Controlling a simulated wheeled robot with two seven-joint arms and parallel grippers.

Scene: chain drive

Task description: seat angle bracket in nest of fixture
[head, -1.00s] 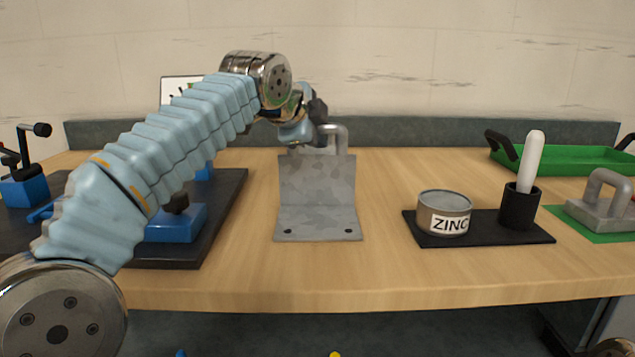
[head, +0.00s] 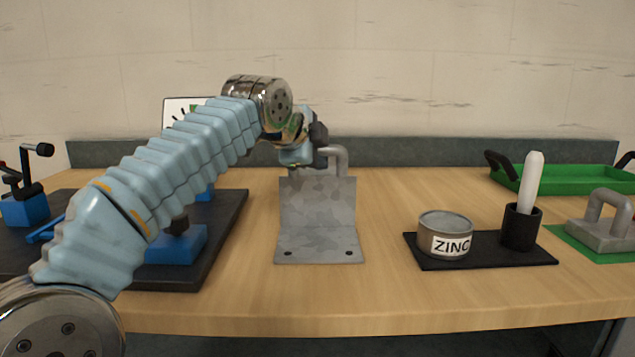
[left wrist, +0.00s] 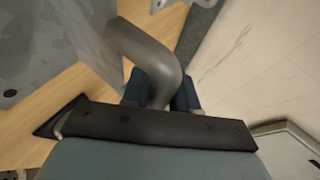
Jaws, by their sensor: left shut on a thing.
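The grey metal angle bracket (head: 317,215) stands in the middle of the table in the head view, its upright plate to the back and its two-holed foot towards me. A grey bar handle (head: 340,160) rises behind the plate; it also shows in the left wrist view (left wrist: 148,58). My left gripper (left wrist: 160,90) is shut on this handle. Whether the bracket touches the table I cannot tell. The fixture, a dark base plate (head: 225,230) with blue blocks (head: 178,243), lies at the left, partly hidden by my left arm. Its nest cannot be made out. My right gripper is not in view.
A black mat (head: 480,262) at the right holds a ZINC tin (head: 446,238) and a black cup with a white stick (head: 533,183). A green tray (head: 570,180) and a grey handled block (head: 600,232) are at the far right. Table between bracket and mat is clear.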

